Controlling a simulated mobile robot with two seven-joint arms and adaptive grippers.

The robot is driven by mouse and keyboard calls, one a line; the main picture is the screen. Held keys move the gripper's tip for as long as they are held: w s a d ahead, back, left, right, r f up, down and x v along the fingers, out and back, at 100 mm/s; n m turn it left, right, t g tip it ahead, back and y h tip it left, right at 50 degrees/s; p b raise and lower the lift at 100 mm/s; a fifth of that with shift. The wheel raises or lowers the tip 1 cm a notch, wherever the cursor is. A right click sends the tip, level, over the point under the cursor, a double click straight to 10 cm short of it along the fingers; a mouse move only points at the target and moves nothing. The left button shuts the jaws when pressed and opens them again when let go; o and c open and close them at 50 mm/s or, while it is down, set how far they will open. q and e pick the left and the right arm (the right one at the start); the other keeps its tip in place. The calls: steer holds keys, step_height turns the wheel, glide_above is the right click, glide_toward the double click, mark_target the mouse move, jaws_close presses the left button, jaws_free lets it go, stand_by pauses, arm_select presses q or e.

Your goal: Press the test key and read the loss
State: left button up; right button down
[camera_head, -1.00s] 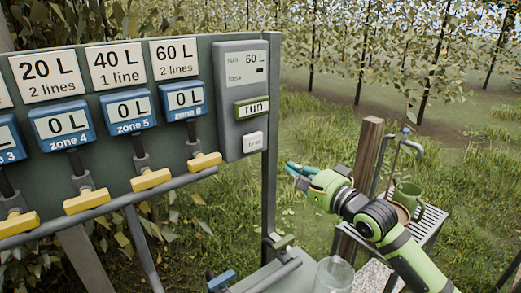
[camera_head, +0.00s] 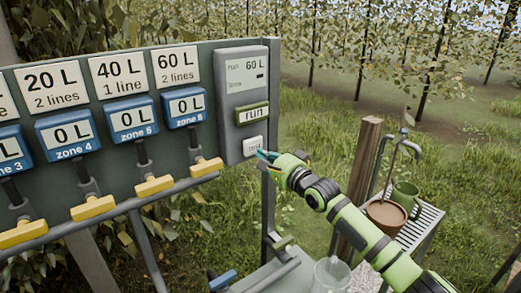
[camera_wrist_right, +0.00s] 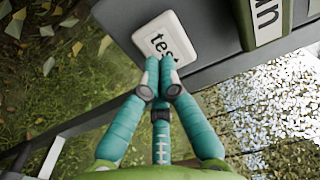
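The white test key (camera_head: 253,146) sits at the bottom of the grey control box (camera_head: 231,72), below the green-framed run key (camera_head: 252,115). The box's display (camera_head: 246,77) shows "60 L" on its upper line and a short dark dash on the line below. My right gripper (camera_head: 264,155) has its teal fingertips at the test key's lower right edge. In the right wrist view the fingertips (camera_wrist_right: 159,68) are together with nothing between them, overlapping the key (camera_wrist_right: 163,45). Whether they touch it I cannot tell. My left gripper is not in view.
Blue meters reading "0 L" (camera_head: 133,118) hang on the board above yellow valve handles (camera_head: 154,186). A wooden post (camera_head: 357,170), a tap (camera_head: 409,148), a brown pot (camera_head: 386,217) and a green mug (camera_head: 405,195) stand at right. A clear jar (camera_head: 332,273) is at the bottom.

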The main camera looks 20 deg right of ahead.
mark_target(254, 147)
steer(key=shift+x, duration=0.9)
steer(key=shift+w+a+f+b, duration=0.2)
steer(key=shift+w+b, duration=0.25)
steer(key=shift+b, duration=0.3)
steer(key=shift+w+b, duration=0.3)
steer(key=shift+b, duration=0.1)
steer(key=shift+a+r, duration=0.1)
steer(key=shift+r, duration=0.45)
